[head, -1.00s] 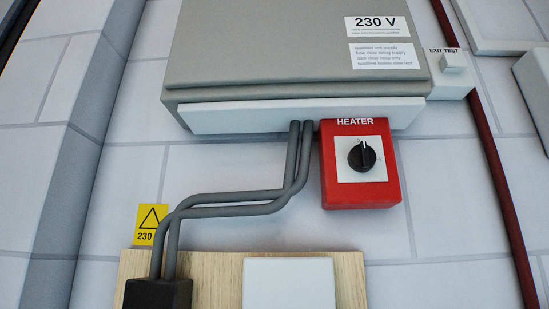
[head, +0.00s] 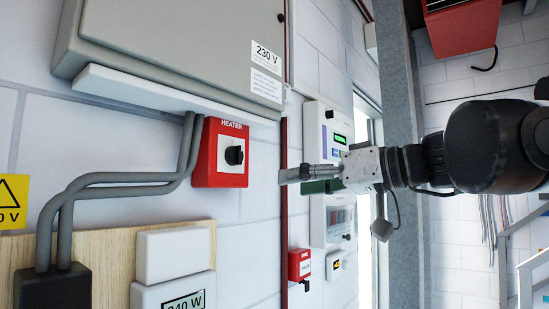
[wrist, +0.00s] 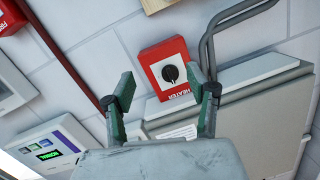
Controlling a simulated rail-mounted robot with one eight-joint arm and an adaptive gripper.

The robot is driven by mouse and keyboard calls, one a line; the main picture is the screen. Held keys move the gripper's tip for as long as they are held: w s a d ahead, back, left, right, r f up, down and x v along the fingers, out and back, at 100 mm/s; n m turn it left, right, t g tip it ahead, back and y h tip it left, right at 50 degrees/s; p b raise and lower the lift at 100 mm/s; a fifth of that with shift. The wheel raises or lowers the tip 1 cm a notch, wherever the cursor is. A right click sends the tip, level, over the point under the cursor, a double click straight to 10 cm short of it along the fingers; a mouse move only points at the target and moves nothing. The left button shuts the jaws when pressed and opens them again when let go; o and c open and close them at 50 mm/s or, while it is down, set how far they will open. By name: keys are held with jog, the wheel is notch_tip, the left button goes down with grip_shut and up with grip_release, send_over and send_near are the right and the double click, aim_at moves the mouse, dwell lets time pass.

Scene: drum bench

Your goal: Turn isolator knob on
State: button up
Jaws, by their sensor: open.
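The isolator knob (head: 234,155) is a black rotary knob on a white plate on the front of a red box labelled HEATER (head: 208,172). In the head view it is left of my gripper (head: 284,178), with a gap between them. In the wrist view the knob (wrist: 170,73) and red box (wrist: 154,58) lie beyond and between the two open fingers of my gripper (wrist: 168,92). Nothing is between the fingers. The knob's pointer is too small to read for its position.
A grey 230 V cabinet (head: 170,40) overhangs the red box, with grey conduits (head: 120,185) at its left. A dark red pipe (head: 284,225) runs down the wall. A panel with a green display (head: 325,135) and a small red box (head: 299,264) are farther right.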

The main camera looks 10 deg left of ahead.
aim_at(242, 157)
notch_tip(242, 157, up, 6)
jog(key=w+a+y, duration=0.1)
jog(key=w, duration=0.1)
jog(key=shift+n, duration=0.4)
jog(key=p+x, duration=0.3)
jog(key=x, duration=1)
jog(key=shift+s+a+r, duration=0.1)
jog(key=shift+s, duration=0.05)
jog(key=c, duration=1.2)
jog(key=shift+o, duration=0.2)
